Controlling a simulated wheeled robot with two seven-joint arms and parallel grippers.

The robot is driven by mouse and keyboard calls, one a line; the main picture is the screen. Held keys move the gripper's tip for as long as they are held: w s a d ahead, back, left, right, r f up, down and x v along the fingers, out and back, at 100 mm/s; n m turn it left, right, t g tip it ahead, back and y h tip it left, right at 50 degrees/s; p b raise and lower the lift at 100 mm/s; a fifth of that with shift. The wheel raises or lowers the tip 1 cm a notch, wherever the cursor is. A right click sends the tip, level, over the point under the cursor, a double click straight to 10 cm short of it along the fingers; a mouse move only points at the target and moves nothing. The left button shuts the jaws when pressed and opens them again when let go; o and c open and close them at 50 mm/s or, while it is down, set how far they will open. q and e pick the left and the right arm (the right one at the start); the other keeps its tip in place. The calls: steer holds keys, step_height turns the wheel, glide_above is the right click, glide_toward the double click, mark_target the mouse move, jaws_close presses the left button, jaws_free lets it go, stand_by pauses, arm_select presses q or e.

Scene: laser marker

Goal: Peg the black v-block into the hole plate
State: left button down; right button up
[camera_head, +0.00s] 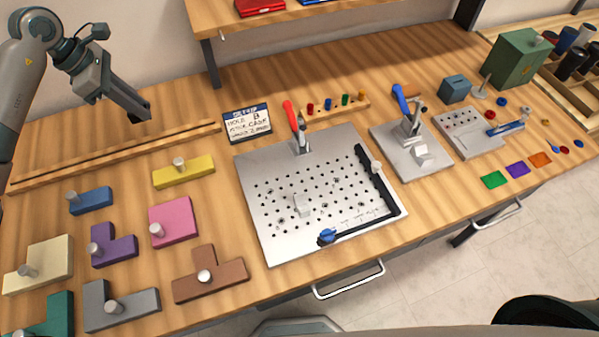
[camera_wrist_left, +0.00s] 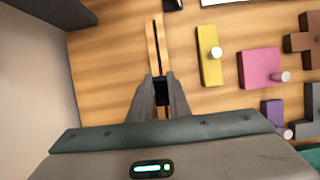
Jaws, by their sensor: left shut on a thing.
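My left gripper (camera_head: 139,112) is over the back left of the bench, near the long wooden rail. In the left wrist view its fingers (camera_wrist_left: 161,92) are shut on a small black block, taken as the black v-block (camera_wrist_left: 161,94). The fingers hide most of the block, so its groove cannot be made out. The hole plate (camera_head: 275,240) is a grey plate with rows of holes, flat on the bench at the middle, well right of the gripper. It carries a red-handled clamp (camera_head: 294,122), a black L-shaped fence (camera_head: 376,182) and a small grey block (camera_head: 302,205).
A long slotted wooden rail (camera_head: 120,158) runs along the back left. Several coloured knobbed blocks, including a yellow one (camera_head: 184,172) and a pink one (camera_head: 173,222), cover the left bench. A sign (camera_head: 247,123) stands behind the plate. A second clamp fixture (camera_head: 411,150) is to its right.

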arm_select(q)
steer(key=shift+s+d+r+m, duration=0.1)
steer(key=shift+d+r+m, duration=0.15)
steer(key=shift+d+m, duration=0.1)
steer(key=s+d+r+m+g+p, duration=0.35)
steer(key=s+d+m, duration=0.25)
steer(key=d+m, duration=0.25)
steer(key=s+d+r+m+g+y+p, duration=0.1)
steer(key=s+r+m+g+y+p, duration=0.1)
steer(key=s+m, duration=0.9)
steer(key=r+m+y+p, duration=0.1)
steer(key=y+p, duration=0.1)
steer(key=shift+d+p, duration=0.3)
steer(key=shift+d, duration=0.1)
arm_select(e)
steer(key=s+d+r+g, duration=0.1)
steer(key=s+r, duration=0.4)
steer(key=r, duration=0.2)
steer(key=shift+d, duration=0.25)
arm_select(q)
steer(key=shift+s+r, duration=0.1)
arm_select(e)
steer(key=shift+c, duration=0.6)
